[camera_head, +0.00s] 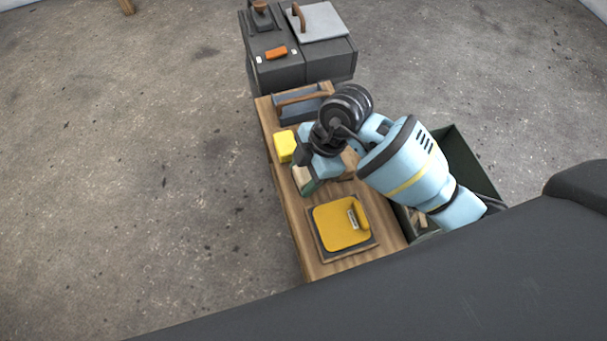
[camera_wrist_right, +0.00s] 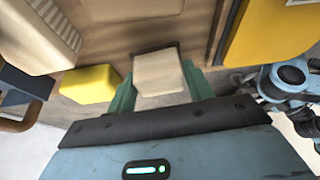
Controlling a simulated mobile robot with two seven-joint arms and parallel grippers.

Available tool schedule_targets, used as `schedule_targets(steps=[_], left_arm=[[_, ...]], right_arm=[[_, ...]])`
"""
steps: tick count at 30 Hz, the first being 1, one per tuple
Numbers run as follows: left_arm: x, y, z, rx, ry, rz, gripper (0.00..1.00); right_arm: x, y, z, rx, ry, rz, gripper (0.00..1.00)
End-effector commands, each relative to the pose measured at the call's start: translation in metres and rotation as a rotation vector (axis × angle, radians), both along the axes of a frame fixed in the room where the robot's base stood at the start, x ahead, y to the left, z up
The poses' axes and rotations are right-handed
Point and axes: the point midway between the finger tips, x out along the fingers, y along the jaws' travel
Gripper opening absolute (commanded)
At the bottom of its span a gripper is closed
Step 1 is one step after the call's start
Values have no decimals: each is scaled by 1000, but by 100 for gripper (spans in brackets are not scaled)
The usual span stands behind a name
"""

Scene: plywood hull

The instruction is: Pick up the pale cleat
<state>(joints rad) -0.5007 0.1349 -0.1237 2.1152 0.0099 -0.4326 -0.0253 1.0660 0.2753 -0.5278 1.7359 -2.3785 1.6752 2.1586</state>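The pale cleat (camera_wrist_right: 158,72) is a small cream block on the wooden bench top. In the right wrist view it sits between the green fingers of my right gripper (camera_wrist_right: 160,85), which lie close against both its sides. In the head view my right gripper (camera_head: 306,184) points down at the bench, and the wrist hides much of what is under it. I cannot tell whether the cleat is clear of the bench.
A yellow block (camera_head: 285,146) and a grey tray with a wooden handle (camera_head: 301,103) lie close by. A yellow board (camera_head: 338,226) lies on a dark mat nearer me. A dark green bin (camera_head: 470,165) stands right. A dark cabinet (camera_head: 283,70) stands beyond.

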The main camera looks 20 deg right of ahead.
Motion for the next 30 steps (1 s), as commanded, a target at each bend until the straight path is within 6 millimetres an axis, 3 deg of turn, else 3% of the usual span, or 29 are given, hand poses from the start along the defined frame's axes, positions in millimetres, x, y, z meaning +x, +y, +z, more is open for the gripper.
schedule_targets(steps=[1, 6, 17, 23, 30], left_arm=[[0, 0, 0, 0, 0, 0, 36], [0, 0, 1, 0, 1, 0, 36], [-5, 0, 5, 0, 7, 0, 36], [-1, 0, 19, 0, -7, 0, 36], [5, 0, 40, 0, -31, 0, 36]], right_arm=[[0, 0, 0, 0, 0, 0, 45], [0, 0, 0, 0, 0, 0, 23], [1, 0, 7, 0, -2, 0, 23], [1, 0, 35, 0, -7, 0, 23], [1, 0, 81, 0, -7, 1, 23]])
